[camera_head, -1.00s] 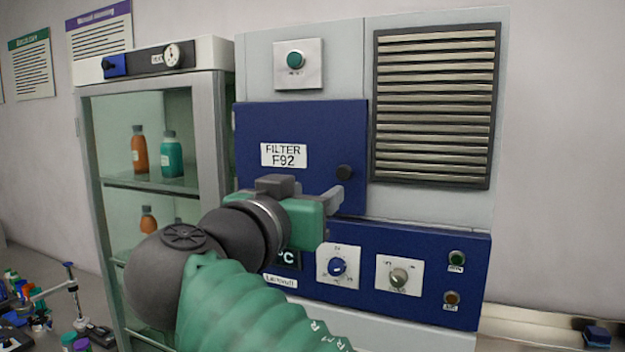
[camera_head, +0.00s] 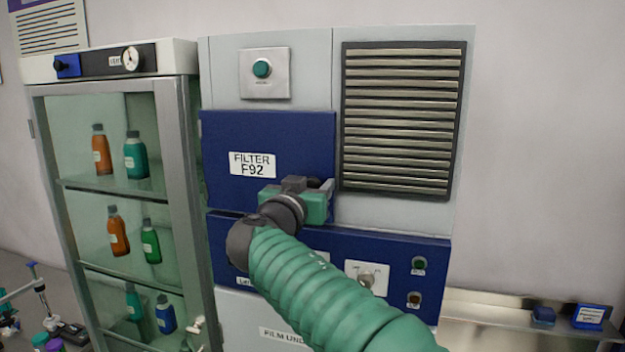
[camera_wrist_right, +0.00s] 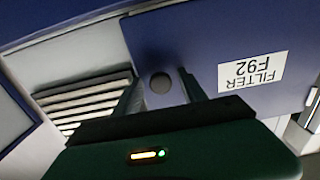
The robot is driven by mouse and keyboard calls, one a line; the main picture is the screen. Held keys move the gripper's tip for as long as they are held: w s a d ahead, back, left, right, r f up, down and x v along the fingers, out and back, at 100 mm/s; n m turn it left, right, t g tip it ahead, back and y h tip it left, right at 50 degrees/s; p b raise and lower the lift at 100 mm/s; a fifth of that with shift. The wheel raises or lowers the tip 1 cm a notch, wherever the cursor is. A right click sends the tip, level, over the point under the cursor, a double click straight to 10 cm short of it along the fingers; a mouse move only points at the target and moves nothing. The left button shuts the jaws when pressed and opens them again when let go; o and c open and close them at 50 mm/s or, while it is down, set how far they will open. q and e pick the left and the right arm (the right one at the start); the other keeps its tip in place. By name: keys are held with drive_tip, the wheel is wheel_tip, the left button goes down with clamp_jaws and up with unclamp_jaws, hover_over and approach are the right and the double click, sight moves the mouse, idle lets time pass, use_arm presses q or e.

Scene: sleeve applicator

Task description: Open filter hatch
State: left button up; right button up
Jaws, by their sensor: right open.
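The filter hatch (camera_head: 225,140) is a dark blue panel labelled "FILTER F92" on the grey machine, and it looks shut. My right gripper (camera_head: 322,187) is at its lower right corner, with fingers open toward the panel. The hatch's dark round knob (camera_wrist_right: 160,83) shows in the right wrist view between the two spread fingers of the gripper (camera_wrist_right: 161,90). I cannot tell whether either finger touches it. In the head view the gripper largely hides the knob. The label appears upside down in the wrist view. My left gripper is not in view.
A vent grille (camera_head: 400,120) is right of the hatch, and a green button (camera_head: 262,69) is above it. A lower blue control panel (camera_head: 395,250) is partly covered by my right arm. A glass cabinet (camera_head: 185,130) with bottles stands close on the left.

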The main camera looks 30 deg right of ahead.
drive_tip(key=shift+a+r, duration=0.1)
drive_tip(key=shift+a, duration=0.4)
drive_tip(key=shift+c, duration=0.6)
drive_tip(key=shift+s+a, duration=0.1)
drive_tip(key=shift+a, duration=0.05)
drive_tip(key=shift+c, duration=1.3)
drive_tip(key=shift+s+r, duration=0.1)
drive_tip(key=shift+c, duration=1.1)
drive_tip(key=shift+s+d, duration=0.15)
drive_tip(key=shift+d, duration=0.2)
clamp_jaws()
drive_tip(key=shift+a, duration=0.1)
